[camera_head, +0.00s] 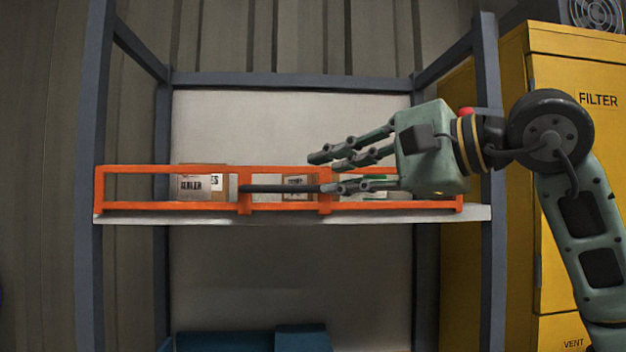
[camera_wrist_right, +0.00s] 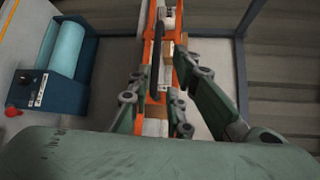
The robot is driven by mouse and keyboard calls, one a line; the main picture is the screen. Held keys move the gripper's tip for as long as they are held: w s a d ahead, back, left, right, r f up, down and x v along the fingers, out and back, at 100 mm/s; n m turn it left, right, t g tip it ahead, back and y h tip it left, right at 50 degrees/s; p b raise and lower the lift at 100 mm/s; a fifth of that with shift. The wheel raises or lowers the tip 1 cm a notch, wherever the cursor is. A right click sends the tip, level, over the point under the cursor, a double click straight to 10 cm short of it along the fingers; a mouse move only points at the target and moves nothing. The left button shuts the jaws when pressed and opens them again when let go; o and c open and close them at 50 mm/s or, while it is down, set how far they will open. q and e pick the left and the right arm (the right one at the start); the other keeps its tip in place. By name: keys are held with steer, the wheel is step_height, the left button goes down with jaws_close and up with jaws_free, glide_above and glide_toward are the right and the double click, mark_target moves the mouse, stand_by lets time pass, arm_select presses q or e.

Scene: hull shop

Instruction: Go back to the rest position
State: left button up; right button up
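My right gripper (camera_head: 322,173) reaches in from the right, in front of the upper shelf. In the right wrist view the fingers (camera_wrist_right: 157,90) stand apart on either side of the orange frame. A black bar (camera_head: 282,188) is on the frame, just left of the lower fingertip; I cannot tell whether they touch. It also shows beyond the fingertips in the wrist view (camera_wrist_right: 154,50). My left gripper is out of view.
Labelled boxes (camera_head: 204,184) stand behind the rails on the pale shelf (camera_head: 280,218). Grey rack posts (camera_head: 96,120) flank it. A yellow filter cabinet (camera_head: 578,72) stands at the right. A blue unit with a roll (camera_wrist_right: 68,47) shows in the wrist view.

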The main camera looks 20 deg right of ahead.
steer(key=shift+s+d+r, duration=0.1)
steer(key=shift+s+d, duration=0.2)
steer(key=shift+s, duration=0.3)
